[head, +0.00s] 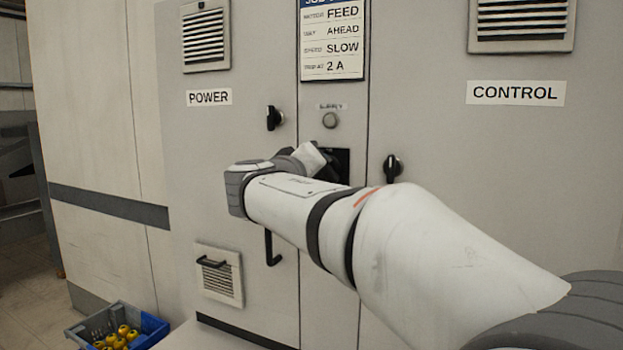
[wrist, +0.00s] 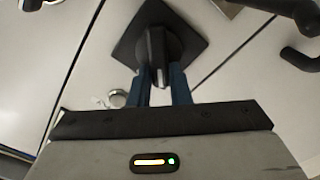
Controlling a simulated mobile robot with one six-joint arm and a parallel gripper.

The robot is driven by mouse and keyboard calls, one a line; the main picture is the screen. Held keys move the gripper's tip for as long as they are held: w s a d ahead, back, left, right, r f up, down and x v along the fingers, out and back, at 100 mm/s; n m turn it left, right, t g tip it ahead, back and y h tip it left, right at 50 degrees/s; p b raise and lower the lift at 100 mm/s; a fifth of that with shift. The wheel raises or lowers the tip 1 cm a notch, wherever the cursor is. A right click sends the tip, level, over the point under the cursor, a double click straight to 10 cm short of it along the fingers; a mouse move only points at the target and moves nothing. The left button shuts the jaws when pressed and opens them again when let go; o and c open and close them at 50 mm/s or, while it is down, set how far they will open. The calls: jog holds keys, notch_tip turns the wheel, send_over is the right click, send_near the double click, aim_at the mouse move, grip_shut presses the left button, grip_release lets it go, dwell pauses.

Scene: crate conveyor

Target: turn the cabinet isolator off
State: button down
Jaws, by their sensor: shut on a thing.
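The cabinet isolator is a black square plate (head: 343,160) with a rotary handle, in the middle of the grey cabinet front. In the head view my arm hides most of it, including the handle. In the wrist view the plate (wrist: 183,36) looks tilted, and its dark handle (wrist: 157,45) stands out towards me. My gripper (wrist: 162,78) has its two blue fingers on either side of the handle's near end and is shut on it. The handle's pointing direction against any markings cannot be read.
A round lamp or button (head: 330,120) sits above the isolator. Black door handles flank it on the POWER door (head: 274,118) and the CONTROL door (head: 392,167). A job card (head: 332,40) hangs above.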

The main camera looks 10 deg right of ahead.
jog(key=n, duration=0.2)
jog(key=n+b, duration=0.1)
jog(key=n, duration=0.1)
jog(key=shift+w+a+f+n, duration=0.1)
jog(key=shift+a+f+n, duration=0.05)
jog(key=shift+f+n, duration=0.2)
jog(key=shift+f+n+b, duration=0.15)
jog(key=shift+n+b, duration=0.05)
jog(key=shift+n, duration=0.95)
jog(key=shift+f+n+b, duration=0.1)
jog(key=shift+n+b, duration=0.1)
jog(key=shift+n, duration=0.9)
jog(key=c, duration=1.3)
grip_release()
jog(key=shift+c, duration=0.2)
jog(key=shift+a, duration=0.1)
jog(key=v, duration=0.7)
jog(key=shift+s+a+b, duration=0.2)
jog(key=shift+s+b, duration=0.1)
